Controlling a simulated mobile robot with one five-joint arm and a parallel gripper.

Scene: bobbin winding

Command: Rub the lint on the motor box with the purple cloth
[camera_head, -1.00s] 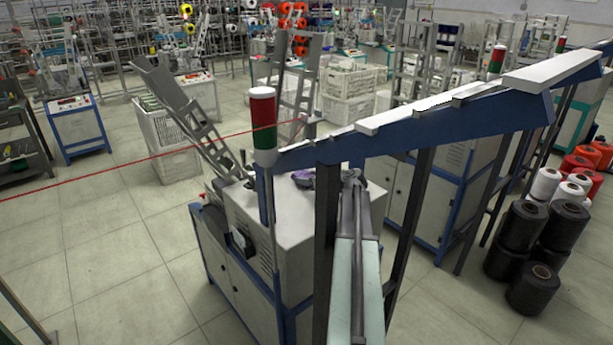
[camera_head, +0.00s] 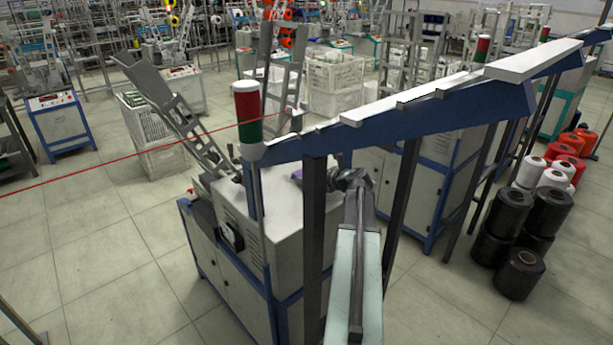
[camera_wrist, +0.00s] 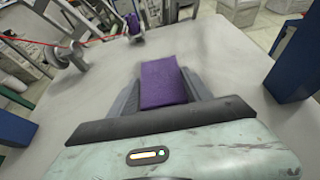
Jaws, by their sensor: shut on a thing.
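The purple cloth (camera_wrist: 162,83) is a folded rectangular pad between the fingers of my gripper (camera_wrist: 163,80) in the wrist view. My gripper is shut on it. The pale top of the motor box (camera_wrist: 215,62) spreads below and around the cloth; I cannot tell whether the cloth touches it. In the head view the cloth (camera_head: 297,176) shows as a small purple patch, and my gripper (camera_head: 312,179) is over the motor box (camera_head: 280,218). A faint greyish smear lies on the top beside the cloth in the wrist view; I cannot tell whether it is lint.
A blue beam (camera_head: 420,118) on dark posts crosses above the box, close to my arm. A red and green signal lamp (camera_head: 247,118) stands at the box's left. A red thread (camera_head: 150,150) runs across. Black spools (camera_head: 520,273) stand at the right.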

